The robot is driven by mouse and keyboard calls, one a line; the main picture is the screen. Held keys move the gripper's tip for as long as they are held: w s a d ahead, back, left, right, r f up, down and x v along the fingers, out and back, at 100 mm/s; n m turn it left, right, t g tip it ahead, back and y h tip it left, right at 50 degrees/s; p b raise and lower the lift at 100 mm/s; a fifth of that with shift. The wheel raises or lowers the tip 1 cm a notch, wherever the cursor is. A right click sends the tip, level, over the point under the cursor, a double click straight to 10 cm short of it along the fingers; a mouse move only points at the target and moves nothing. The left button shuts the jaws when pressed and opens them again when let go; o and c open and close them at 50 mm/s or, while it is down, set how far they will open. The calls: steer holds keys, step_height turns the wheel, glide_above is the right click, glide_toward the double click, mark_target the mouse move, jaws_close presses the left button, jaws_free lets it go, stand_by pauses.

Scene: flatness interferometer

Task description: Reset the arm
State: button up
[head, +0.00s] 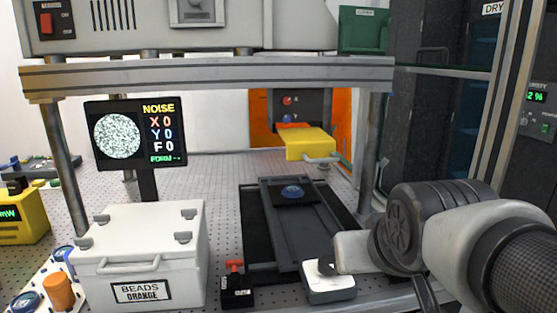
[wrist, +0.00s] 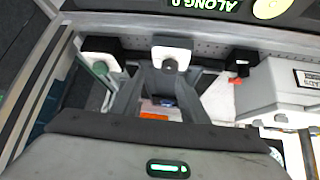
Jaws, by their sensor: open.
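My arm (head: 455,240) reaches in from the right edge in the head view, low over the front right of the bench. Its fingertips cannot be made out there. The grey housing with a green light fills the bottom of that view. A white block with a dark knob (head: 330,288) stands at the bench's front, close to the arm's end in the head view. Whether they touch cannot be told.
A dark stage (head: 305,240) with a blue disc lies mid-bench under a grey frame (head: 210,75). Left are a white BEADS box (head: 140,250), a red-handled black block (head: 237,290) and a screen (head: 135,133). A yellow block (head: 310,143) hangs behind the stage.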

steer(key=s+f+g, duration=0.2)
steer(key=s+f, duration=0.1)
steer(key=s, duration=0.4)
step_height(320, 180, up, 17)
steer(key=s+p, duration=0.1)
steer(key=p, duration=1.6)
steer(key=shift+d+f+m+g, duration=0.2)
steer(key=shift+d+m+g, duration=0.1)
steer(key=shift+g, duration=0.1)
steer(key=shift+s, duration=0.1)
steer(key=shift+c, duration=0.4)
steer(key=shift+c, duration=0.7)
steer(key=shift+a, duration=0.1)
